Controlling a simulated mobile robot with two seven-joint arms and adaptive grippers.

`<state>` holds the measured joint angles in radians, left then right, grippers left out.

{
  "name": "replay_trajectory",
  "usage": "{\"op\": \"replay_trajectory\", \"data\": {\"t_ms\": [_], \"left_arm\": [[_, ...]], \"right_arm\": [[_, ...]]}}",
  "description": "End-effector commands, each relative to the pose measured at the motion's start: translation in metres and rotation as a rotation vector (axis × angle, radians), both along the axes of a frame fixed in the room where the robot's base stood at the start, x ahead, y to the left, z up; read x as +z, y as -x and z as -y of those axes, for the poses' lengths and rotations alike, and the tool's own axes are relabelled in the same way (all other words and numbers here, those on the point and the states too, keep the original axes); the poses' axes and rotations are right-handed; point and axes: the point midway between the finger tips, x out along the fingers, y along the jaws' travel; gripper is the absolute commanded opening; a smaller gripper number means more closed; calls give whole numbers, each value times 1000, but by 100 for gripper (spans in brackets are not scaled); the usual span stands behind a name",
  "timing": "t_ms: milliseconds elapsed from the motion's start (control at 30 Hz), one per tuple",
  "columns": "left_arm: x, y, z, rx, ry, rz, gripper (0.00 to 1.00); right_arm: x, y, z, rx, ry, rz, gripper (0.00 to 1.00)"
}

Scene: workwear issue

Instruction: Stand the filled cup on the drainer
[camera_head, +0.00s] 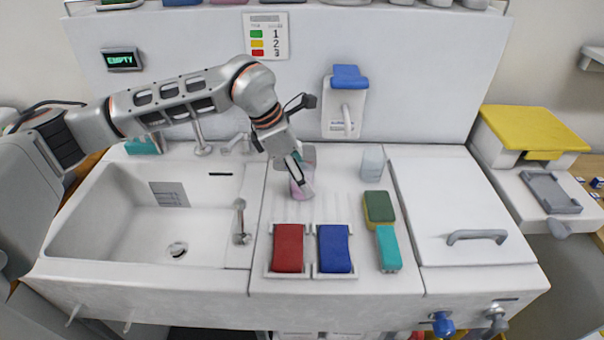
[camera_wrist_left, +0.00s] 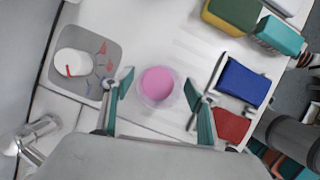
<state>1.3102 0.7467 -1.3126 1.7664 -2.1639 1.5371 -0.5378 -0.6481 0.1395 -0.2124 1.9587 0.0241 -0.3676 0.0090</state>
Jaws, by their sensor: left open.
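The filled cup (camera_head: 300,188) is clear with pink contents and stands upright on the white counter, at the back of the ribbed drainer (camera_head: 292,212). In the left wrist view the cup (camera_wrist_left: 158,85) shows from above, between my left gripper's fingers. My left gripper (camera_head: 299,171) reaches down to the cup from behind and above. Its teal-tipped fingers (camera_wrist_left: 158,92) are spread to either side of the cup, with gaps showing. The gripper partly hides the cup in the head view. My right gripper is not in view.
Red (camera_head: 289,247) and blue (camera_head: 334,248) pads lie in front. The sink (camera_head: 130,215) is left, with taps behind; a white lid (camera_head: 450,205) is right.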

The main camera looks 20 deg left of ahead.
Motion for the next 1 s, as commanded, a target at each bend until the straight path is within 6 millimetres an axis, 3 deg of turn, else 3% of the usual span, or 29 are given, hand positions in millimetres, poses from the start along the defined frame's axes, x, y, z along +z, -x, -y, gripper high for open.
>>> {"op": "replay_trajectory", "data": {"t_ms": [167,600,800,1000], "left_arm": [[21,3,-7,0,1,4,57],[97,19,-35,1,1,3,57],[111,22,-40,1,1,1,57],[112,23,-40,0,0,0,57]], "right_arm": [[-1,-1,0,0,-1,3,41],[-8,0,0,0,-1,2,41],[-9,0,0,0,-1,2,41],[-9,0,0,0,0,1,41]]}}
